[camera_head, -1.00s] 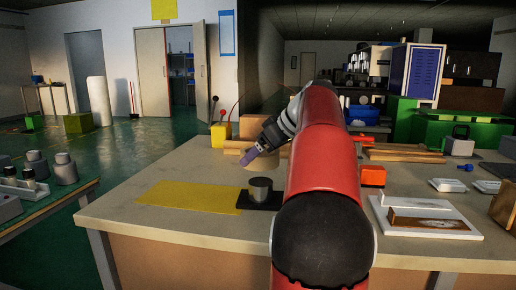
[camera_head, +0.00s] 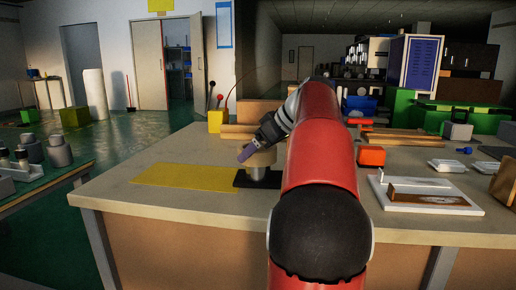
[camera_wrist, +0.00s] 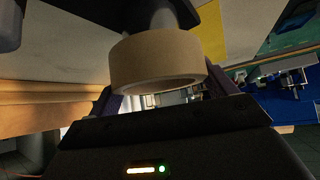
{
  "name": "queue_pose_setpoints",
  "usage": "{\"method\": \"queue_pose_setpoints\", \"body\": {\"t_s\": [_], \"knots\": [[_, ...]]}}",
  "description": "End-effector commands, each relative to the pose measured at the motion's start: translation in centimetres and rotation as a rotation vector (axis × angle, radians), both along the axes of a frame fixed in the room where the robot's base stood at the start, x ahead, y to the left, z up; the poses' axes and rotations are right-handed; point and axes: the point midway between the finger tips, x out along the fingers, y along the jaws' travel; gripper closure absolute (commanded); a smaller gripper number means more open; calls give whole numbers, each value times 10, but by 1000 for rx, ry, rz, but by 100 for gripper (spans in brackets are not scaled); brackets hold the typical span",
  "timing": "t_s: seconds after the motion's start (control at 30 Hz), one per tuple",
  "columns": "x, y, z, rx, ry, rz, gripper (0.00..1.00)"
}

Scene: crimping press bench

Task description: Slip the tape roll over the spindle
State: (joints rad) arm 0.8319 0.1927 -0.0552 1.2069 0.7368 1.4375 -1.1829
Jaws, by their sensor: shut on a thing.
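The tan tape roll (camera_head: 263,158) is at the top of the grey spindle (camera_head: 260,175), which stands upright on a black base (camera_head: 243,180) on the bench. The roll hides the spindle's upper end; I cannot tell how far the spindle is inside it. My red arm hides part of the bench.
A yellow mat (camera_head: 185,177) lies left of the base. Wooden pieces (camera_head: 238,131) and a yellow block with levers (camera_head: 216,121) stand behind. An orange box (camera_head: 371,156) and a white tray (camera_head: 425,196) are to the right of my arm.

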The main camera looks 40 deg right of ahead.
Motion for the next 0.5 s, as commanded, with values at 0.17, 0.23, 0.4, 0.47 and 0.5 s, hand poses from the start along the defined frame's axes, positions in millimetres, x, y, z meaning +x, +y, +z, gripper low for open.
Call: {"method": "queue_pose_setpoints", "body": {"t_s": [0.17, 0.23, 0.4, 0.47, 0.5], "knots": [[0, 0, -7, 0, -1, 0, 40], [0, 0, -7, 0, -1, 0, 40], [0, 0, -6, 0, -1, 1, 40], [0, 0, -6, 0, -1, 1, 40], [0, 0, -6, 0, -1, 1, 11]]}}
